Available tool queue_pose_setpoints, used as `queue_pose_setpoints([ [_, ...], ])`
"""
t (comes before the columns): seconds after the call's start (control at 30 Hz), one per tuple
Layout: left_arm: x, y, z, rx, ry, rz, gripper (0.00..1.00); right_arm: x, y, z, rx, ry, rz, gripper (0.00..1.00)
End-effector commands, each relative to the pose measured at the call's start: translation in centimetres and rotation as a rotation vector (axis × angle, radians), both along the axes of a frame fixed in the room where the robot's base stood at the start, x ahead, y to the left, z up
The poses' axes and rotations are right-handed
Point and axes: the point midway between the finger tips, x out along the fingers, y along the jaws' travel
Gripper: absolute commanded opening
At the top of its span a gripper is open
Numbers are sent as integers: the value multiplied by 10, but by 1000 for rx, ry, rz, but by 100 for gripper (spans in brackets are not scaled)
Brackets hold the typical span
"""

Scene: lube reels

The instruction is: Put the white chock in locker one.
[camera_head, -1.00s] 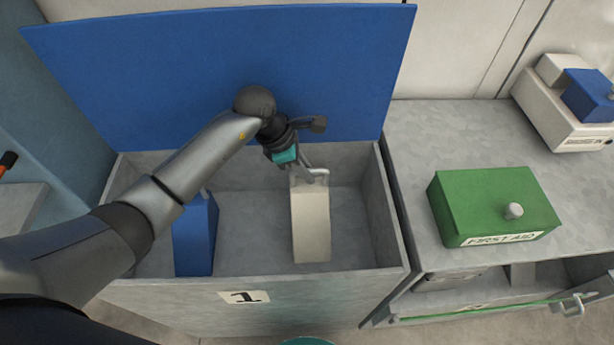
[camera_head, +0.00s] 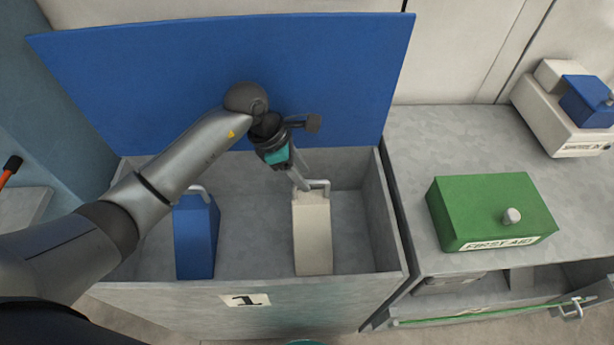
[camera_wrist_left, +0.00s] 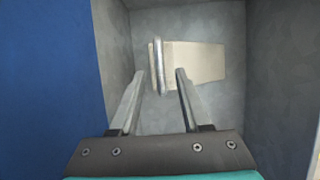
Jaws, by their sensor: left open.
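The white chock (camera_head: 313,235) stands inside locker one (camera_head: 345,289), the open grey box with the label "1" on its front, towards its right side. It has a metal handle on top and also shows in the left wrist view (camera_wrist_left: 200,62). My left gripper (camera_head: 303,187) is open just above and beside the chock's handle. In the left wrist view its two fingers (camera_wrist_left: 160,80) are apart with nothing held between them, and the handle lies beyond the tips. My right gripper is not in view.
A blue chock (camera_head: 195,236) stands at the left in the same locker. The locker's blue lid (camera_head: 320,70) is raised behind. A green first aid box (camera_head: 490,210) sits on the grey cabinet at right, with a white box (camera_head: 550,115) farther back.

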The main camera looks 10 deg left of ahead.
Motion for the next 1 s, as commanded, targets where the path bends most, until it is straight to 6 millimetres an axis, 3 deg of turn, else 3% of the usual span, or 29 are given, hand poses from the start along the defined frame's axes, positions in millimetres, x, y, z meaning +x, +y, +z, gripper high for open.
queue_pose_setpoints([
  [0.03, 0, 6, 15, 3, -6, 1, 47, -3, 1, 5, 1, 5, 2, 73],
  [0.2, -5, 19, 47, 2, -5, 0, 47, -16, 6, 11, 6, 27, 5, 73],
  [0.4, -9, 28, 72, 1, -3, 0, 47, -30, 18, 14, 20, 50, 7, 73],
  [0.6, -11, 30, 78, -1, 0, 0, 47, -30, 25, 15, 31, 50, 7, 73],
  [1.0, -11, 30, 78, -1, -1, 1, 47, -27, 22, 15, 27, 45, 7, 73],
])
